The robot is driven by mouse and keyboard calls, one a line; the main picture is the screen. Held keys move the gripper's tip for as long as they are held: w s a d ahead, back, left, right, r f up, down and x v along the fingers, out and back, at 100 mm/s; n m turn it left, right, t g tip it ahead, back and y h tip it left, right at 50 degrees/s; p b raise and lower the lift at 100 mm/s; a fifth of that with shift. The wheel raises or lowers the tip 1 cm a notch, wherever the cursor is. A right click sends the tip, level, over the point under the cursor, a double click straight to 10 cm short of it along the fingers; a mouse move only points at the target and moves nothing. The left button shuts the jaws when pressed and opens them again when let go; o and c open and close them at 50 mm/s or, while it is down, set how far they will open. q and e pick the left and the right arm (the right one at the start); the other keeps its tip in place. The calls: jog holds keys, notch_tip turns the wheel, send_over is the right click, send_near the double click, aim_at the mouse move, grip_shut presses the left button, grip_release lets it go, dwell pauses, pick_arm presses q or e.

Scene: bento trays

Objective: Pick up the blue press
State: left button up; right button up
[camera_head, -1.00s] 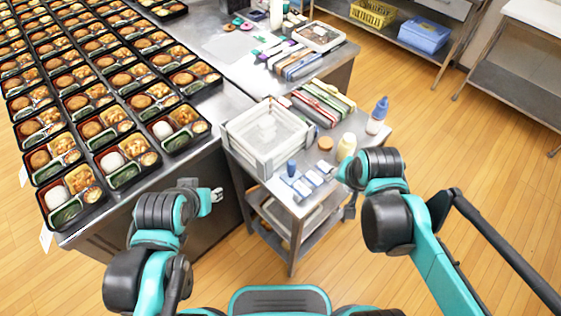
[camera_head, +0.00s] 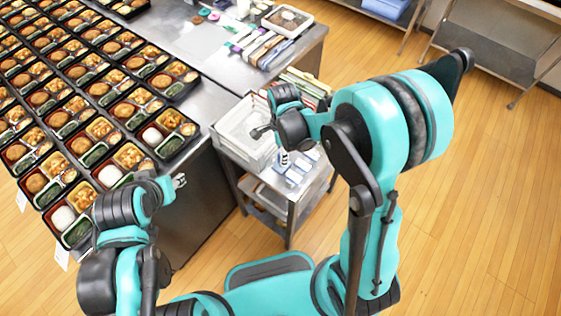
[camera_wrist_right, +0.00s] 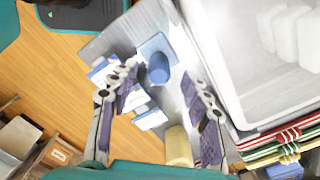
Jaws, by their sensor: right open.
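The blue press is a short dark blue cylinder (camera_wrist_right: 158,68) beside a light blue square piece in the right wrist view. My right gripper (camera_wrist_right: 160,88) is open, with its two purple-padded fingers on either side of the press. Nothing is held between them, and I cannot tell whether a finger touches it. In the head view my right gripper (camera_head: 270,142) is over the small steel cart, and the hand largely hides the press. My left gripper (camera_head: 180,181) hangs beside the bento table, too small to tell open or shut.
A white tub (camera_wrist_right: 235,60) stands close beside the right fingers. A pale yellow bottle (camera_wrist_right: 178,146) and blue-and-white blocks (camera_wrist_right: 150,119) are near them. Striped slats (camera_wrist_right: 275,138) lie on the cart. Bento trays (camera_head: 165,145) cover the table at left.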

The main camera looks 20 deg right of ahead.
jog(key=f+b, duration=0.1)
jog(key=f, duration=0.3)
jog(key=shift+a+f, duration=0.1)
jog(key=shift+a, duration=0.1)
jog(key=shift+s, duration=0.1)
grip_shut()
